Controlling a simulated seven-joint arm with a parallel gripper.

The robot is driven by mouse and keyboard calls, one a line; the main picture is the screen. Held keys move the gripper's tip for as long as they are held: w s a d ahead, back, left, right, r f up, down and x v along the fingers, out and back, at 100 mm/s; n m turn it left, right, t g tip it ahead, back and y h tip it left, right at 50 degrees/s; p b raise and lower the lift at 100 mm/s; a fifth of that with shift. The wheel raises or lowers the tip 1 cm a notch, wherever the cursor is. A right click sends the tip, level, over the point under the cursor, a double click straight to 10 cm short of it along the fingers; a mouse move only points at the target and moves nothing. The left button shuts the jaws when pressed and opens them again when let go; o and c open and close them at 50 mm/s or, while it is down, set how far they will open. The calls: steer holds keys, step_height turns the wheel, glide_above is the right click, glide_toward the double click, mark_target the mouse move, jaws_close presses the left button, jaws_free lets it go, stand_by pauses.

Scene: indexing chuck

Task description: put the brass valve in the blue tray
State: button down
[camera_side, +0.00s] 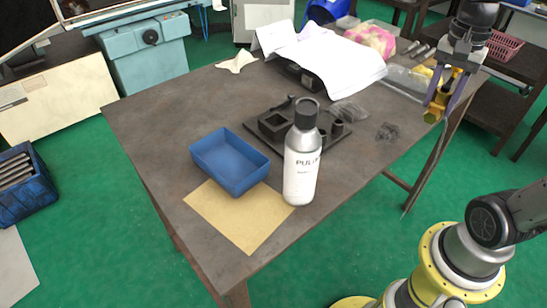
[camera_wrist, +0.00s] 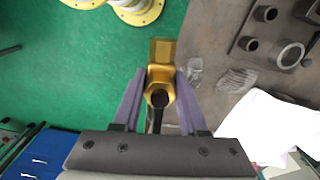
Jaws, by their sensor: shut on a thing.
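The brass valve (camera_wrist: 161,72) is gold-coloured with a dark part, and sits between the fingers of my gripper (camera_wrist: 158,98) in the wrist view. In the side view my gripper (camera_side: 442,97) is shut on the brass valve (camera_side: 433,108) at the upper right, near the table's right edge. The blue tray (camera_side: 231,162) rests on the table at the left, partly over a tan sheet, well away from my gripper. Its visible inside is empty. The tray does not show in the wrist view.
A white-and-grey bottle (camera_side: 301,160) stands upright right of the tray. Behind it a dark fixture plate (camera_side: 335,142) carries a square block and round posts. White papers (camera_side: 325,58) cover the table's back. The tan sheet (camera_side: 240,222) lies in front of the tray.

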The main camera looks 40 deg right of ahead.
steer(key=w+a+r+n, duration=0.1)
steer(key=w+r+n, duration=0.15)
steer(key=w, duration=0.45)
steer(key=w+a+r+n, duration=0.1)
steer(key=w+r+n, duration=0.1)
steer(key=w+n, duration=0.3)
steer(key=w+a+n, duration=0.3)
steer(key=w+a, duration=0.6)
steer(key=w, duration=0.1)
steer(key=n, duration=0.7)
glide_above(234, 170)
step_height(234, 170, down, 9)
steer(key=shift+f, duration=4.9)
steer(key=shift+f, duration=0.1)
